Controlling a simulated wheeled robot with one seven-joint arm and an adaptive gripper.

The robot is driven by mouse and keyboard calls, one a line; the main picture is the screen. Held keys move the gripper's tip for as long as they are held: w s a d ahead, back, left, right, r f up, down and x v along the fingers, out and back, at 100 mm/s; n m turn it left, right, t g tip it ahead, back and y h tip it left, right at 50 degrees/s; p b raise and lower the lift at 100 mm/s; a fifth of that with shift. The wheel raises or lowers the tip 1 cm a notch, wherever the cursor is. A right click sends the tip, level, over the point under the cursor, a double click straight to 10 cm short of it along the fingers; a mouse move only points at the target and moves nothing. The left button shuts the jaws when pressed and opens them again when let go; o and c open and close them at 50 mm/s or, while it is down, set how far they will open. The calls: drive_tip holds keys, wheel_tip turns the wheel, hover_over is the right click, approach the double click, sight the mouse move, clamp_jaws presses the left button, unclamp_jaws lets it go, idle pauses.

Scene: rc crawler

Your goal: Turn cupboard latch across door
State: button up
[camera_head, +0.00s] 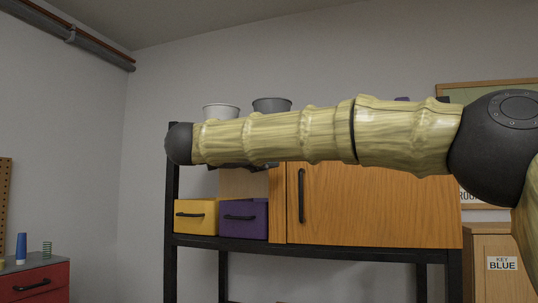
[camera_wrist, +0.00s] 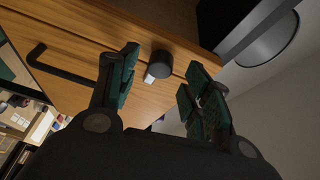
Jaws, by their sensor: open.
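The wooden cupboard (camera_head: 380,210) stands on a black shelf, with its door facing me and a black bar handle (camera_head: 301,195) near the door's left edge. In the wrist view the wood door (camera_wrist: 85,60) appears rotated, with the handle (camera_wrist: 62,68) at left. The latch (camera_wrist: 161,63), a dark round knob with a small pale piece at its lower end, is beside a seam in the wood. My gripper (camera_wrist: 160,62) is open, its green-padded fingers on either side of the latch in the picture. Contact cannot be told. The arm hides the latch in the head view.
A yellow drawer (camera_head: 196,216) and a purple drawer (camera_head: 243,221) sit left of the cupboard. A white bowl (camera_head: 221,110) and a grey bowl (camera_head: 272,104) show above my arm. A red cabinet (camera_head: 40,284) stands at lower left, a wooden box marked blue (camera_head: 490,240) at right.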

drive_tip(key=v, duration=1)
